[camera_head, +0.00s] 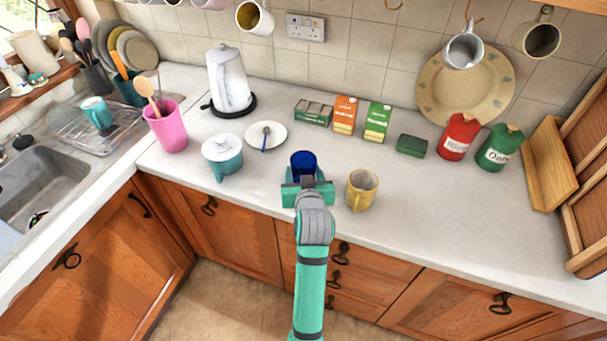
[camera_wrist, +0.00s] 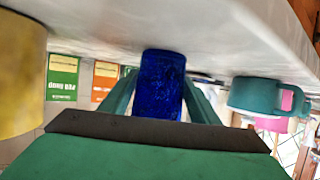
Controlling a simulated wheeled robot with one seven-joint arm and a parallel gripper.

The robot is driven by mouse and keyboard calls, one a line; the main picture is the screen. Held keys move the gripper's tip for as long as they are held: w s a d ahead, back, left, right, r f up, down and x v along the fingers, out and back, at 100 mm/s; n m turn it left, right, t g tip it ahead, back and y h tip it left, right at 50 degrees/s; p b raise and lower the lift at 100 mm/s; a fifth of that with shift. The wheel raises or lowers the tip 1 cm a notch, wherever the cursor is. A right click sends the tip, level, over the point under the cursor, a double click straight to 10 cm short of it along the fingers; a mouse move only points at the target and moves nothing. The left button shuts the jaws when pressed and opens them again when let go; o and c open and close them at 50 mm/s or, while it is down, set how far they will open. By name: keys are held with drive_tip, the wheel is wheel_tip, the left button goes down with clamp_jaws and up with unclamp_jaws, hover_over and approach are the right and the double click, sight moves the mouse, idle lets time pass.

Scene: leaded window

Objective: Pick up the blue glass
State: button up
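The blue glass (camera_head: 303,163) stands upright on the counter near its front edge. In the wrist view, which is upside down, the glass (camera_wrist: 162,86) is in the middle of the picture. My gripper (camera_head: 305,176) is low over the counter, at the front side of the glass. In the wrist view my gripper (camera_wrist: 161,90) has one teal finger on each side of the glass, with the fingers apart. I cannot tell whether the fingers touch it. Part of the glass is hidden behind the gripper body.
A yellow mug (camera_head: 361,190) stands close on the right. Boxes (camera_head: 344,115) stand behind along the wall. The counter at right front is clear.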

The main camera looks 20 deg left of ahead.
drive_tip(key=c, duration=0.8)
drive_tip(key=shift+r, duration=0.2)
